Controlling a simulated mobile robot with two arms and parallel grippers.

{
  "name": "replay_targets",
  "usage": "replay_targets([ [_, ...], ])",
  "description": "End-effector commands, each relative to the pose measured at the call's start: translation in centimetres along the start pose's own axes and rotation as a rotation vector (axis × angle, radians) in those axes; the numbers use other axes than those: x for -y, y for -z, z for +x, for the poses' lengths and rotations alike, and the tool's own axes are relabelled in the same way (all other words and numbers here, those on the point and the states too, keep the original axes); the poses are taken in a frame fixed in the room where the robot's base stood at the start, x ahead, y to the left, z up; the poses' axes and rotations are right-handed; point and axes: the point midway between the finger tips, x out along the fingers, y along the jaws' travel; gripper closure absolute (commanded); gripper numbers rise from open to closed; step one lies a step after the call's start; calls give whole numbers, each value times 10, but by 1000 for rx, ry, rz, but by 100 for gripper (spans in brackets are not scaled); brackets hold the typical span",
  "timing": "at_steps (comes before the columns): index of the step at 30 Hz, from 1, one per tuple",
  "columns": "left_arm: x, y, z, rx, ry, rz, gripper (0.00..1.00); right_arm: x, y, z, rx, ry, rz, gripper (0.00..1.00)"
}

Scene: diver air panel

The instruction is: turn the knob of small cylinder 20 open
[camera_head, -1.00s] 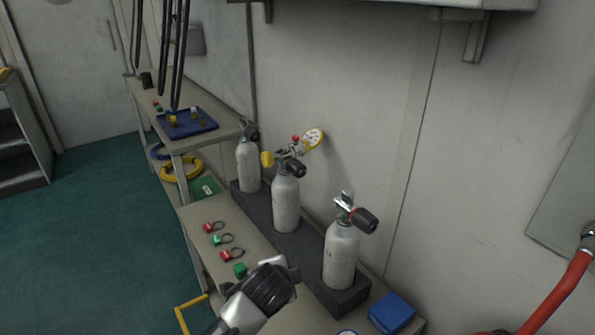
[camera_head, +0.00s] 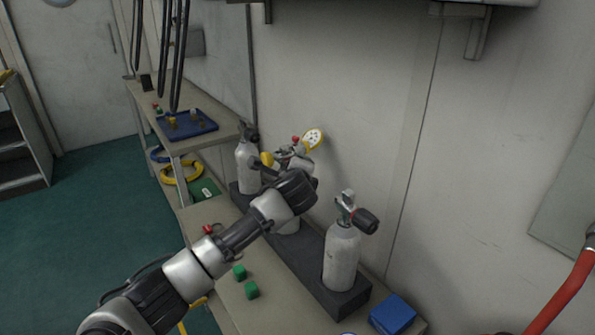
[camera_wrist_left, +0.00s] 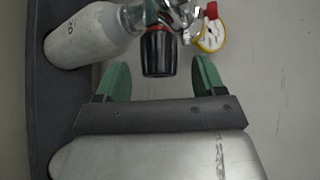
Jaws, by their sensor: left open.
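The middle cylinder (camera_head: 287,226) is partly hidden by my left arm. It carries a valve with a yellow-rimmed gauge (camera_head: 313,138). My left gripper (camera_wrist_left: 160,66) is at this valve, its green fingers apart. In the left wrist view the black knob (camera_wrist_left: 158,52) lies between the fingertips, with a visible gap on both sides. The cylinder (camera_wrist_left: 88,36) and gauge (camera_wrist_left: 211,37) also show there. My right gripper is not in view.
The front cylinder (camera_head: 341,258) has its own black knob (camera_head: 365,221); the far cylinder (camera_head: 247,168) stands behind. A blue box (camera_head: 392,314) lies at the bench end. Green cubes (camera_head: 251,290) lie on the bench. A blue tray (camera_head: 199,125) is farther back. The wall is close behind the cylinders.

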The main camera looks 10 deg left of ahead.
Motion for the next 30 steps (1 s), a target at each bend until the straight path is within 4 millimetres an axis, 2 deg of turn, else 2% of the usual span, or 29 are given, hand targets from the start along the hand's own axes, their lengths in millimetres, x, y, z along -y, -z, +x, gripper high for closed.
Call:
replay_targets([
  [3,0,0,16,1,-1,-1,31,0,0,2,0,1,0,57],
  [9,0,0,30,0,-1,-2,31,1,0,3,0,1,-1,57],
  [20,0,0,32,-1,0,-2,32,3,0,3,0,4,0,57],
  [27,0,0,32,-1,0,-2,69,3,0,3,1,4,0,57],
  [30,0,0,32,-1,0,-2,80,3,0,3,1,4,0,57],
])
